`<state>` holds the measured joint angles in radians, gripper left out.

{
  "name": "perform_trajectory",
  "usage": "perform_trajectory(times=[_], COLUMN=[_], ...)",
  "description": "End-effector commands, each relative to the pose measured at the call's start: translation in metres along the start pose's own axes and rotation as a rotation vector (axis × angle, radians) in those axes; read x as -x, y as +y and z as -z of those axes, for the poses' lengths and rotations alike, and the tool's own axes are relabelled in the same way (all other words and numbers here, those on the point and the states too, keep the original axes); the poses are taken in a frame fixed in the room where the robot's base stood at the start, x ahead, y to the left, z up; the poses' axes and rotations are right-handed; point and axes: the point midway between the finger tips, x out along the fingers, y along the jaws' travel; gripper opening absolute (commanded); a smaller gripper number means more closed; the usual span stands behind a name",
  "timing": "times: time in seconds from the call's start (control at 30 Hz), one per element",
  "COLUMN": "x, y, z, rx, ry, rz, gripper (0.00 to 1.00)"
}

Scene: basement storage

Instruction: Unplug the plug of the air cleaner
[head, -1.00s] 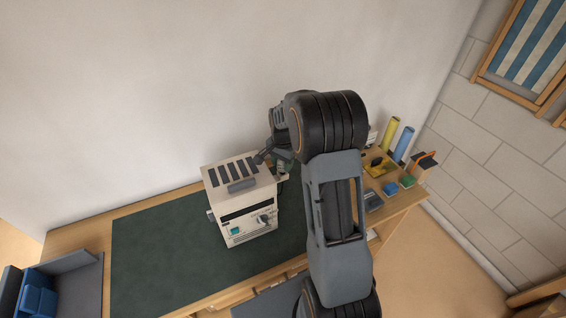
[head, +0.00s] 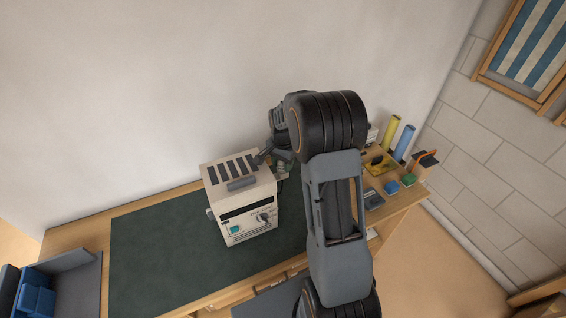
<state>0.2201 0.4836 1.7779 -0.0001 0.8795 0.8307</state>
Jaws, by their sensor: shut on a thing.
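The air cleaner (head: 248,205) is a cream box with dark vent slots, a grey handle on top, a teal button and a dark knob on its front. It stands upright on the dark green mat. My gripper (head: 264,159) is at the back right top edge of the air cleaner, with its fingers shut. My arm and wrist cover much of the area right of the box. The plug, its cord and the socket cannot be made out clearly there.
The wooden table (head: 80,236) carries the green mat (head: 150,255). Right of my arm are yellow (head: 389,131) and blue (head: 404,142) cylinders, a yellow tray and small blue and green blocks. A grey bin with blue contents (head: 38,300) is at lower left. The mat's left part is clear.

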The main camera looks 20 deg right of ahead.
Motion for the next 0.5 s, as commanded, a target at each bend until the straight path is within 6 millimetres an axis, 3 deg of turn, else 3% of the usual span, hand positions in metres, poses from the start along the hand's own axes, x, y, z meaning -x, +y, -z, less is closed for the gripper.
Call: perform_trajectory(times=[0.2, 0.23, 0.5], x=[-0.0067, -0.0065, -0.0060], y=[0.0000, 0.0000, 0.0002], z=[-0.0001, 0.0000, -0.0002], rx=[0.000, 0.000, 0.000], ry=[0.000, 0.000, -0.001], rz=[0.000, 0.000, -0.001], gripper=[0.13, 0.42, 0.68])
